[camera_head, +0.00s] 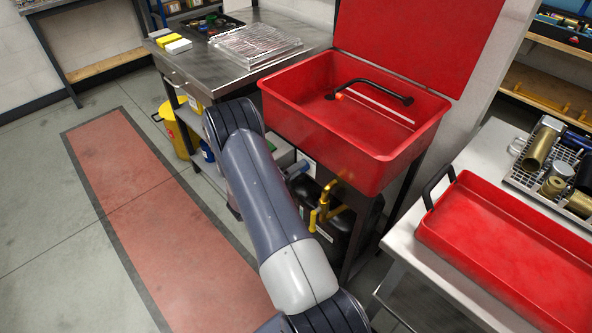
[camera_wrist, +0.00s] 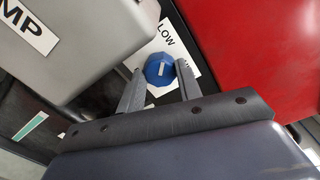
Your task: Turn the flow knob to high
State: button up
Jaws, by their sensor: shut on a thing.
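The blue flow knob (camera_wrist: 159,66) has a white pointer mark and sits on a white label plate (camera_wrist: 169,34) in the wrist view. The letters "LOW" show above the knob, and the rest of the plate is partly covered. My gripper (camera_wrist: 160,74) has one finger on each side of the knob and is shut on it. The white mark lies roughly upright in the picture, slightly tilted.
A grey box marked "MP" (camera_wrist: 85,30) is close at the left in the wrist view. The red basin wall (camera_wrist: 250,50) is at the right. Yellow piping (camera_head: 322,205) and a dark tank (camera_head: 345,235) are below the basin. A red tray (camera_head: 500,235) lies on the right bench.

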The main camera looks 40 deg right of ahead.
dwell(0.4)
jog(key=o, duration=1)
jog(key=shift+c, duration=0.2)
jog(key=a, duration=1)
jog(key=shift+s+a+r+b, duration=0.2)
jog(key=shift+s+a+b, duration=0.1)
jog(key=shift+s+a, duration=0.1)
jog(key=d, duration=1.1)
jog(key=shift+w+f, duration=0.2)
jog(key=shift+w, duration=0.25)
jog(key=shift+a, duration=0.1)
